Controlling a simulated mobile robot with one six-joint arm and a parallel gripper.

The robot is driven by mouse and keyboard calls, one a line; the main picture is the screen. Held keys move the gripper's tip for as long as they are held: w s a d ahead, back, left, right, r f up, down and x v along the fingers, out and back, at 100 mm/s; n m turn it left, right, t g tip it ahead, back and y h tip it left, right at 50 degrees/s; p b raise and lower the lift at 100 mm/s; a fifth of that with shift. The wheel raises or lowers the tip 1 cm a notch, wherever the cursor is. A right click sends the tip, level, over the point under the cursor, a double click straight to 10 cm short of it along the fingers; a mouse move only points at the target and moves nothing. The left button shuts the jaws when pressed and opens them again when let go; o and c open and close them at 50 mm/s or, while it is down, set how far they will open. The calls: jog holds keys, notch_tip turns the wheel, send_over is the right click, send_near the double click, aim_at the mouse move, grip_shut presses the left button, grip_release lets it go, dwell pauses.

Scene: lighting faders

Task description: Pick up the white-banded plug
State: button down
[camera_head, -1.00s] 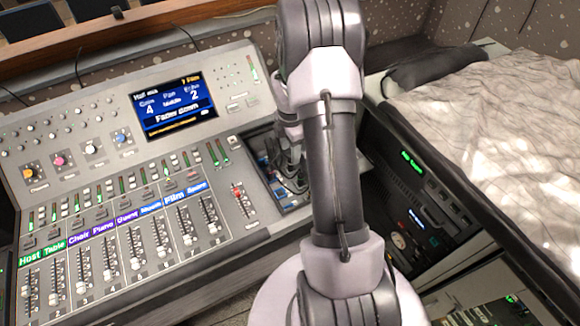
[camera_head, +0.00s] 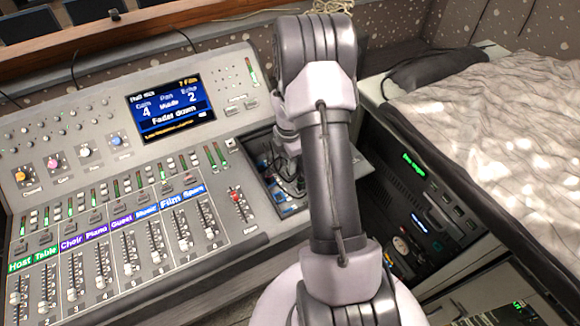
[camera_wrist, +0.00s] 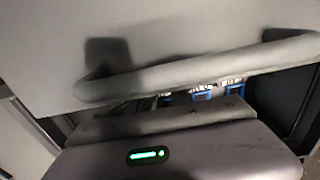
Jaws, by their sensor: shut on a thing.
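My gripper (camera_head: 291,182) is low in the recess at the right of the mixing console, partly hidden by my arm. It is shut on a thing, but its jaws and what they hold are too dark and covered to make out. The white-banded plug cannot be told apart in either view. Small blue-edged parts (camera_wrist: 205,93) show in a narrow gap in the wrist view. The recess (camera_head: 270,172) also shows small blue and pale parts around my gripper.
The console (camera_head: 110,165) with labelled faders and a blue display (camera_head: 170,108) fills the left. A dark equipment rack (camera_head: 415,205) with green lights stands right of my arm. A pale crumpled cloth (camera_head: 500,130) covers the surface at the right.

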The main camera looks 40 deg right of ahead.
notch_tip(320, 180, up, 21)
jog(key=p, duration=0.9)
jog(key=shift+p, duration=0.35)
